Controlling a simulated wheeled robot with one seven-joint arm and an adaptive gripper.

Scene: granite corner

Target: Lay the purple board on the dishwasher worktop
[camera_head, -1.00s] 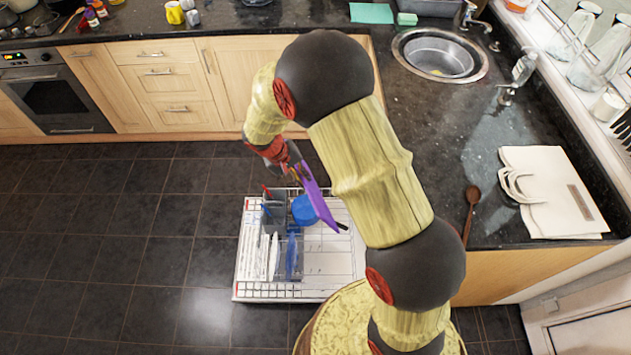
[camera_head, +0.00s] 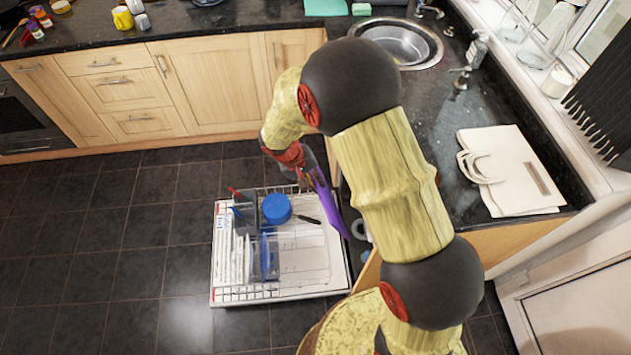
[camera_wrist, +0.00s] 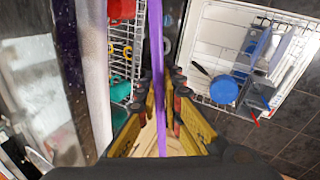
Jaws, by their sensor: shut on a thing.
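The purple board (camera_head: 326,203) is held in my gripper (camera_head: 308,174), tilted steeply, above the right edge of the pulled-out dishwasher rack. In the wrist view, the purple board (camera_wrist: 158,45) shows edge-on as a thin strip between the fingers of my gripper (camera_wrist: 158,98), which are shut on it. The dark granite worktop (camera_head: 440,125) runs along the right side, and the board is apart from its bare top. My arm hides part of this worktop and most of the dishwasher opening.
The white dishwasher rack (camera_head: 318,270) holds a blue pan (camera_head: 276,208), a cutlery basket and plates. A wire rack with red and green dishes (camera_wrist: 121,62) is close left of the board. A cream bag (camera_head: 510,175) lies on the worktop, with a sink (camera_head: 400,42) behind.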

